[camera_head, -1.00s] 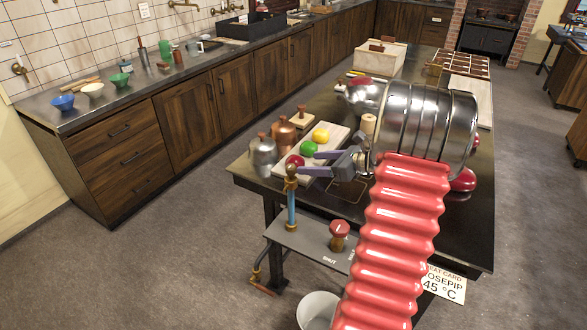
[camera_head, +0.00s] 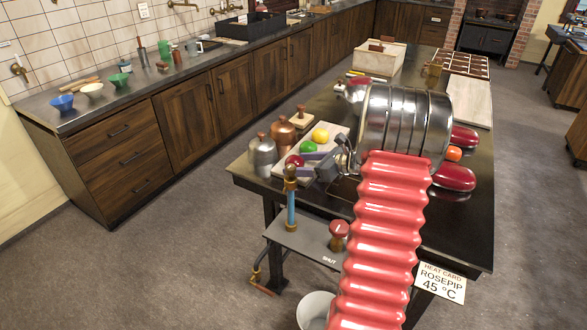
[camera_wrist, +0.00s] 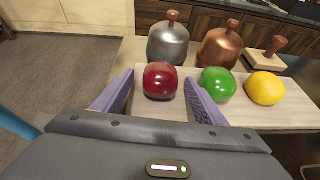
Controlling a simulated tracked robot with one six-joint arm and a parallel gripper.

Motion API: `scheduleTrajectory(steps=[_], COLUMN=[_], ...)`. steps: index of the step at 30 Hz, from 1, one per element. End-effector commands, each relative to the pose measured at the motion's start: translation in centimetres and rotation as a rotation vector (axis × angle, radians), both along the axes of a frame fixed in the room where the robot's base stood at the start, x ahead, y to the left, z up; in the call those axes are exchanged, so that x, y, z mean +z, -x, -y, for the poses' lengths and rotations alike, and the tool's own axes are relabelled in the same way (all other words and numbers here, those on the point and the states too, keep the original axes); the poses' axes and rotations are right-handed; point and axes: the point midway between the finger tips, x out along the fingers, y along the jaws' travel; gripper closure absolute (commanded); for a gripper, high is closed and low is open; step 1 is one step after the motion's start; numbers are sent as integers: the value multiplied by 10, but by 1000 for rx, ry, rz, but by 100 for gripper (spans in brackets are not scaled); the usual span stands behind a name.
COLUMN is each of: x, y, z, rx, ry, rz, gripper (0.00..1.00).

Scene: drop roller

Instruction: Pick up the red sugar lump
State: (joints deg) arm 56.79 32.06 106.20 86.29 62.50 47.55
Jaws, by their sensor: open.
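The red sugar lump (camera_wrist: 160,81) sits on a pale board (camera_wrist: 290,118), the leftmost of three lumps in the wrist view. Beside it to the right are a green lump (camera_wrist: 217,84) and a yellow lump (camera_wrist: 266,88). My gripper (camera_wrist: 158,90) is open, with its purple fingers on either side of the red lump in the wrist view. I cannot tell whether they touch it. In the head view the red lump (camera_head: 294,160) is partly hidden, and my gripper (camera_head: 308,162) is beside it.
A silver bell-shaped pot (camera_wrist: 168,44) and a copper one (camera_wrist: 220,48) stand close behind the lumps. A wooden-handled block (camera_wrist: 268,58) is at the right. In the head view a valve post (camera_head: 291,205) stands at the table's front edge, and a heat card (camera_head: 441,282) hangs there.

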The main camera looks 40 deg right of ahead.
Motion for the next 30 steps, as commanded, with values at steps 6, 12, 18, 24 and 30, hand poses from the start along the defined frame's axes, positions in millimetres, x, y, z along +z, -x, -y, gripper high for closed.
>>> scheduleTrajectory(steps=[6,12,18,24,30], x=[0,0,0,0,2], y=[0,0,0,0,0], z=[0,0,0,0,0], rx=[0,0,1,0,0], ry=[0,0,0,0,1], rz=[0,0,0,0,1], gripper=[45,59,73,81,81])
